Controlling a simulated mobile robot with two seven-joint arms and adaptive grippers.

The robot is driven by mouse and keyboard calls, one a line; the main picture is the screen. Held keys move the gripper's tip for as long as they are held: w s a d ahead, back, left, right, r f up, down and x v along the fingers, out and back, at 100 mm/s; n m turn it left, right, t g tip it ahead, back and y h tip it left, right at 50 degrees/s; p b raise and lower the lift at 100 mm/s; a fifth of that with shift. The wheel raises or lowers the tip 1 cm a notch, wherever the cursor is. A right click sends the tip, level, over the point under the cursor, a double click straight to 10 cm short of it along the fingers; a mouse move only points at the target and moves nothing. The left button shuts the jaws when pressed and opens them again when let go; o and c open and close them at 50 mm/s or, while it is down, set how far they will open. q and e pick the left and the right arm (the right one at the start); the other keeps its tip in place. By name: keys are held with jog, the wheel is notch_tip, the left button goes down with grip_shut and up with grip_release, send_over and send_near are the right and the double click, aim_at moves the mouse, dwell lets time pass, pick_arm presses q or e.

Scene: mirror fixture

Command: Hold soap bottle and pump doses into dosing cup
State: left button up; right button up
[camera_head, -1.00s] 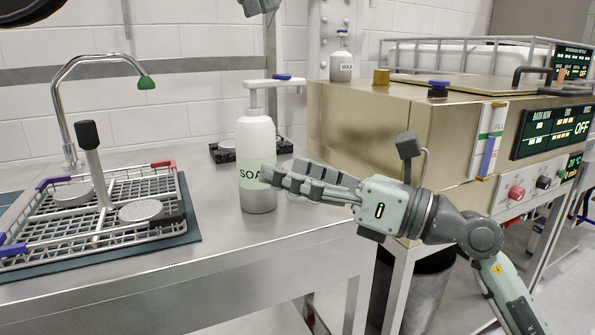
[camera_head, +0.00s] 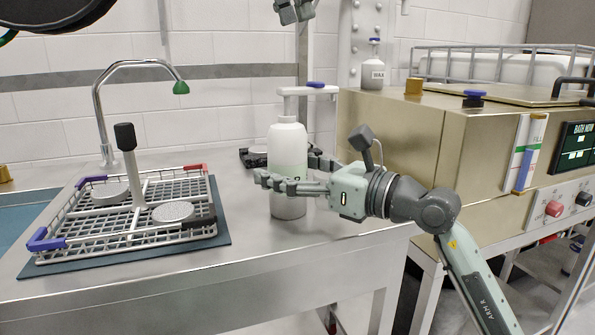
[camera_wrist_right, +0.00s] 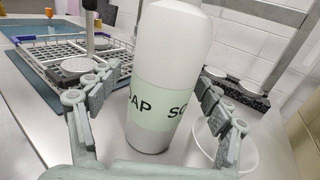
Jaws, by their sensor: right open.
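In the right wrist view the bottle (camera_wrist_right: 165,60) stands between the fingers. My right gripper (camera_head: 288,172) is open around its lower half, one finger in front and one behind; gaps show on both sides in the wrist view. A clear round dish, possibly the dosing cup (camera_wrist_right: 251,158), is partly hidden behind the right finger.
A wire basket (camera_head: 120,240) with mirror discs stands on a dark mat at the left, near a tap (camera_head: 95,110). A brass-coloured bath cabinet (camera_head: 400,140) is close on the right, with a WAX bottle (camera_head: 374,72) on top. The front bench strip is clear.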

pick_arm(q)
jog(key=shift+c, duration=0.2)
pick_arm(e)
jog(key=c, duration=1.6)
pick_arm(q)
grip_shut()
pick_arm(e)
jog(key=shift+o, duration=0.2)
